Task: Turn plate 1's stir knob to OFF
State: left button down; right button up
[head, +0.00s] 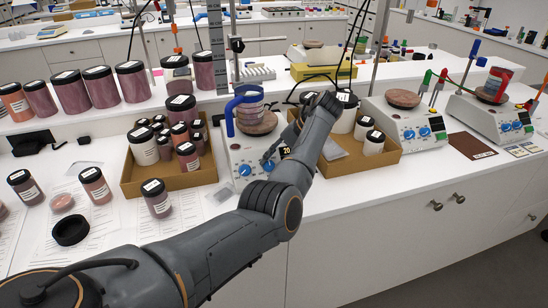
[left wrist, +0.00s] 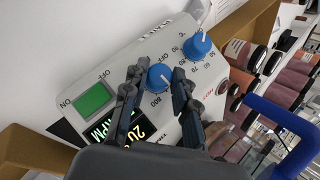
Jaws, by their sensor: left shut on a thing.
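The nearest hot plate stirrer (head: 238,157) is a white unit with a round brown top and blue knobs on its sloped front. I cannot read a plate number on it. In the left wrist view, the stir knob (left wrist: 160,76) is blue with a white pointer line, beside "OFF" and "800" marks. My left gripper (left wrist: 153,92) has its fingers on either side of this knob, closed on it. It also shows in the head view (head: 269,157) at the panel. The second blue knob (left wrist: 197,46), with temperature marks, is free. My right gripper is not in view.
A green switch (left wrist: 92,100) and a lit display (left wrist: 122,130) are on the same panel. A blue clamp (head: 240,103) holds a vessel above the plate. Cardboard trays of jars (head: 133,181) (head: 384,161) flank the unit. Two more plates (head: 432,134) (head: 492,113) stand to the right.

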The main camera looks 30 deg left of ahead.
pick_arm(q)
jog(key=n+t+h+p, duration=0.2)
jog(key=n+p, duration=0.1)
jog(key=p, duration=0.2)
jog(key=n+t+h+p, duration=0.2)
jog(key=n+h+p, duration=0.1)
jog(key=p, duration=0.3)
jog(key=s+a+n+t+h+p, duration=0.1)
jog(key=n+t+h+p, duration=0.1)
jog(key=n+p, duration=0.2)
jog(key=shift+r+n+h+p, duration=0.3)
jog(key=shift+n+h+p, duration=0.1)
jog(key=shift+p, duration=0.6)
jog(key=shift+s+f+n+t+p, duration=0.1)
jog(key=shift+s+n+t+p, duration=0.05)
jog(key=shift+n+t+p, duration=0.55)
jog(key=shift+f+n+t+h+p, duration=0.15)
jog(key=shift+n+t+h+p, duration=0.25)
jog(key=shift+n+t+p, duration=0.15)
jog(key=shift+s+f+n+t, duration=0.15)
jog(key=shift+n+t, duration=0.7)
jog(key=shift+n, duration=0.1)
jog(key=shift+s+f+n+t, duration=0.1)
jog(key=shift+n+t, duration=1)
jog(key=shift+n, duration=0.2)
jog(key=c, duration=1.1)
grip_release()
jog(key=shift+o, duration=0.2)
jog(key=shift+a, duration=0.1)
